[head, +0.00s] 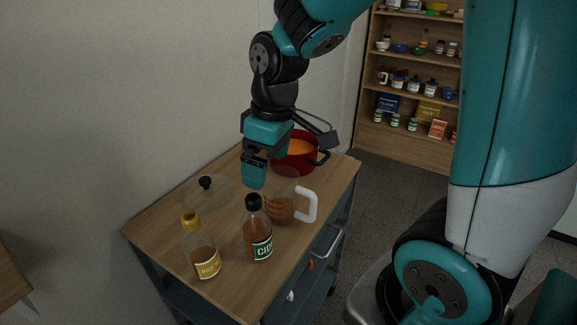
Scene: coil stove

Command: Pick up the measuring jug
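The measuring jug (281,209) is clear, with a white handle (307,206) on its right side. It stands upright on the wooden top of a cart (225,278), behind the cider bottle. My gripper (253,178) points down just above and to the left of the jug, close to its rim in the picture. Whether it touches the jug cannot be told. Its fingers overlap from this angle, so I cannot tell whether they are open or shut. Nothing is seen hanging from it.
A cider bottle (257,232) and a yellow-capped bottle (202,252) stand at the front. A clear lid with a black knob (206,183) lies at the left. A red pot (298,160) with orange contents is behind. Shelves (418,93) stand at the back right.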

